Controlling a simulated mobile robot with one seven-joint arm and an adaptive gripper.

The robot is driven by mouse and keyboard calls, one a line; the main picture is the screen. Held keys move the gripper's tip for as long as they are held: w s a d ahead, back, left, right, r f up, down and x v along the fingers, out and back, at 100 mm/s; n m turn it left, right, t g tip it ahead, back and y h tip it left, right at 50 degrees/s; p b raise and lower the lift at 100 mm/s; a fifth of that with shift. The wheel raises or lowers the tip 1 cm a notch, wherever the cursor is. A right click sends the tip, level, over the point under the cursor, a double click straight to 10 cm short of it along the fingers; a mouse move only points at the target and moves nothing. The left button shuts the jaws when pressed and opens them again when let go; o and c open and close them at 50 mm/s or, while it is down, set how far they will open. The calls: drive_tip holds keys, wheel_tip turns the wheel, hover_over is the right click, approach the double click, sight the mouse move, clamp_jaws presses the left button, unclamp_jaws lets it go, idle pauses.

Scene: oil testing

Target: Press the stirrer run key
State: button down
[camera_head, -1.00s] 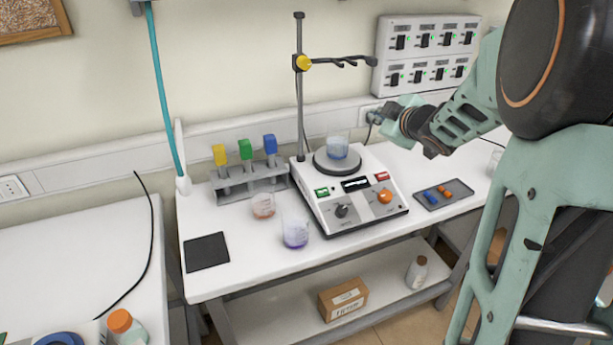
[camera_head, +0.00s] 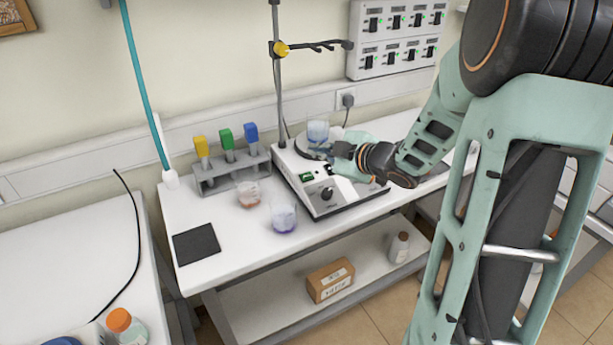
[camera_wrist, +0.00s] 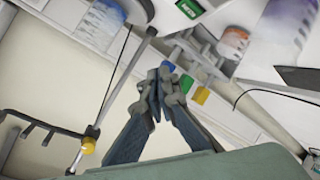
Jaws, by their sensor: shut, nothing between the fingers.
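The white stirrer (camera_head: 320,207) stands on the bench with a green key (camera_head: 306,177) and a black knob (camera_head: 327,193) visible on its sloped front. Its right front, with the red key and orange knob, is hidden behind my gripper and wrist. A beaker of bluish liquid (camera_head: 317,133) stands on its round plate. My gripper (camera_head: 326,151) is over the stirrer, right of the green key and in front of the beaker. In the wrist view its fingertips (camera_wrist: 165,72) are together and empty. The green key also shows at that view's top edge (camera_wrist: 190,8). Whether the gripper touches the stirrer cannot be told.
A grey rack (camera_head: 232,172) with yellow, green and blue-capped items stands left of the stirrer. Two beakers, orange (camera_head: 248,194) and purple (camera_head: 284,217), stand near its left front. A stand rod (camera_head: 279,90) with a clamp rises behind. A black pad (camera_head: 196,244) lies at left.

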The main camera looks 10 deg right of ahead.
drive_tip(key=shift+w+a+f+b, duration=0.15)
drive_tip(key=shift+w+f+b, duration=0.35)
drive_tip(key=shift+f+b, duration=0.8)
drive_tip(key=shift+w+a+f+b, duration=0.2)
drive_tip(key=shift+w+f+b, duration=0.25)
drive_tip(key=shift+f+b, duration=0.8)
drive_tip(key=shift+w+a+f+b, duration=0.15)
drive_tip(key=shift+w+f+b, duration=0.35)
drive_tip(key=shift+f+b, duration=0.8)
drive_tip(key=shift+f, duration=0.35)
drive_tip(key=shift+w+f, duration=0.15)
drive_tip(key=shift+f, duration=0.2)
drive_tip(key=shift+w+a+f+b, duration=0.1)
drive_tip(key=shift+f+b, duration=0.3)
drive_tip(key=shift+s+r+p, duration=0.25)
drive_tip(key=shift+r+p, duration=0.45)
drive_tip(key=shift+r, duration=0.1)
drive_tip(key=shift+r, duration=0.1)
drive_tip(key=r+p, duration=0.1)
drive_tip(key=s+r+p, duration=0.1)
drive_tip(key=r, duration=0.1)
drive_tip(key=r+p, duration=0.1)
drive_tip(key=p, duration=0.1)
drive_tip(key=shift+s+d+r, duration=0.25)
drive_tip(key=shift+s+d, duration=0.1)
drive_tip(key=shift+d, duration=0.05)
